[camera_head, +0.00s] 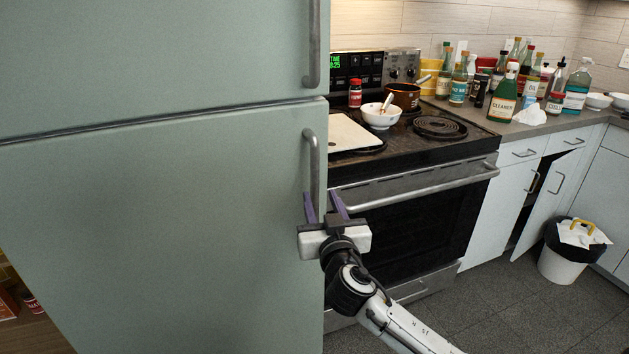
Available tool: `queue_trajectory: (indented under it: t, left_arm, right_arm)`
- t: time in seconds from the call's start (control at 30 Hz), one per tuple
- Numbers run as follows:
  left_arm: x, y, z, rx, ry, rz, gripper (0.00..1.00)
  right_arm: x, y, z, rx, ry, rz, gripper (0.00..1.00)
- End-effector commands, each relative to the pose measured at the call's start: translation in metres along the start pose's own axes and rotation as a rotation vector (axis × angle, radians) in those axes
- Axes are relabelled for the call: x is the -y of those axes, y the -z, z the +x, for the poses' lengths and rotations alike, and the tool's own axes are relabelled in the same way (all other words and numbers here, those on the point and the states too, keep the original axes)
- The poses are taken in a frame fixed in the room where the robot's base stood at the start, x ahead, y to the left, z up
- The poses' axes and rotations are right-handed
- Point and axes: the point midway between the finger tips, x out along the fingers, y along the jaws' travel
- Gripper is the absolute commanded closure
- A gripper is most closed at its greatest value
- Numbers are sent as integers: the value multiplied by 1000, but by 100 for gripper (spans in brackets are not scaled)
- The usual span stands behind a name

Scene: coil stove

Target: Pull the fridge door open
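The pale green fridge fills the left of the view, with an upper door (150,60) and a larger lower door (160,230), both shut. A vertical metal handle (311,160) is on the lower door's right edge, and another handle (314,45) is on the upper door. My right gripper (324,197) is at the lower end of the lower handle. Its two purple fingers are apart and point up, one on each side of the handle's line. I cannot tell whether they touch it. My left gripper is not in view.
A stove (410,220) stands directly right of the fridge, with a white bowl (381,116) and a brown pot (403,96) on top. Bottles crowd the counter behind. A cabinet door (550,195) is ajar, near a bin (570,250). The floor (500,300) in front is clear.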

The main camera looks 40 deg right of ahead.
Motion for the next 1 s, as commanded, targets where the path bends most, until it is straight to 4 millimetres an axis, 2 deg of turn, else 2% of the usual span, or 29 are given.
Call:
queue_trajectory:
  t: [0.2, 0.4, 0.6, 0.83, 0.87, 1.0]
  left_arm:
    - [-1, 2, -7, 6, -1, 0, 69]
    - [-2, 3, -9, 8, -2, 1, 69]
    - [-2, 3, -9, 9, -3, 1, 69]
    - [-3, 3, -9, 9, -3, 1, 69]
    - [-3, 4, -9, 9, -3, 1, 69]
    - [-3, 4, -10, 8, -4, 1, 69]
  right_arm:
    - [0, 2, 43, 0, -1, -4, 64]
    - [0, 0, 71, 2, 0, -2, 64]
    - [0, -1, 81, 3, 1, -1, 64]
    - [0, -1, 81, 3, 1, -1, 64]
    - [0, -1, 81, 3, 1, -1, 66]
    - [0, -1, 81, 3, 1, -1, 90]
